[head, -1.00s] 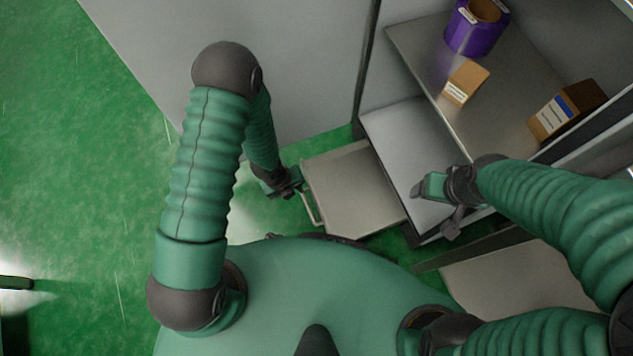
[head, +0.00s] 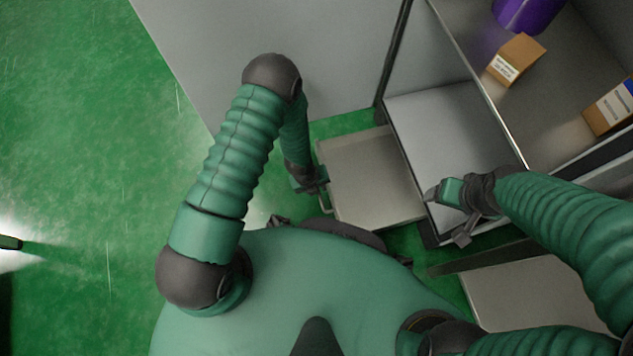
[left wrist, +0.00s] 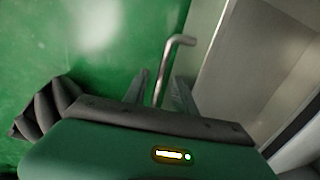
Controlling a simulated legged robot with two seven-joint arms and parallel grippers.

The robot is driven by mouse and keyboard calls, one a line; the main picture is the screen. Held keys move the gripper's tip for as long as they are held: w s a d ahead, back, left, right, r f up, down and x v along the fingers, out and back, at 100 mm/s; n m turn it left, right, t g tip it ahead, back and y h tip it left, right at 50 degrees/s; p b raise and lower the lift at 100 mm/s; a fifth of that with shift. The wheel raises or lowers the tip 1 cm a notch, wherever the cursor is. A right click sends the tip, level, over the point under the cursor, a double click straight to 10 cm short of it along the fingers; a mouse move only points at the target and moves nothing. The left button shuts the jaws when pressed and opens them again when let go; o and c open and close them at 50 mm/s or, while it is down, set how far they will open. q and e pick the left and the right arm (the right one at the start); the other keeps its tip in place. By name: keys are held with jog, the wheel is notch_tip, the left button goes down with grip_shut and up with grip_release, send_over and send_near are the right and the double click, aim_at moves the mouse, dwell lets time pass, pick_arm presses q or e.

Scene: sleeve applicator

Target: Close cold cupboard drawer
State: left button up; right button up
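The drawer (head: 375,180) is a flat beige-grey one, pulled out from the bottom of the cold cupboard (head: 450,125). Its metal bar handle (head: 325,195) is on its left end; the handle also shows in the left wrist view (left wrist: 168,62). My left gripper (head: 318,185) is at this handle. In the left wrist view its two fingers (left wrist: 160,92) stand apart with the handle bar between them; contact cannot be told. My right gripper (head: 448,212) has its fingers apart and looks empty, over the cupboard's front edge near the drawer's right end.
A shelf in the cupboard holds a purple roll (head: 525,12) and two cardboard boxes (head: 516,60) (head: 612,108). A second light panel (head: 530,290) lies at the lower right, by the open cupboard edge. A grey panel (head: 270,30) stands behind my left arm.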

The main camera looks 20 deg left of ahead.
pick_arm(q)
grip_shut()
dwell(1.4)
